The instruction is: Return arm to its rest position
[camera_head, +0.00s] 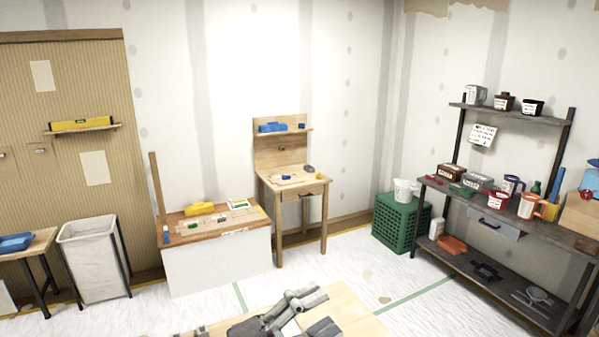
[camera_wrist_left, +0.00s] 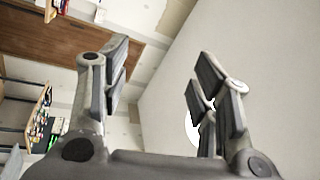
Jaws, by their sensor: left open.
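My left gripper (camera_head: 314,308) shows at the bottom middle of the head view, over a light wooden surface (camera_head: 352,312). In the left wrist view its two grey fingers (camera_wrist_left: 160,75) stand wide apart with nothing between them. It is open and empty, and it touches no object that I can make out. The rest of my left arm is mostly cut off by the lower edge of the head view. My right gripper does not show.
A wooden workbench (camera_head: 290,186), a low white-fronted chest (camera_head: 220,262) and a white bin (camera_head: 92,262) stand along the back. A green crate (camera_head: 400,228) and a loaded shelf rack (camera_head: 470,207) stand on the right. Open floor lies between them and my gripper.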

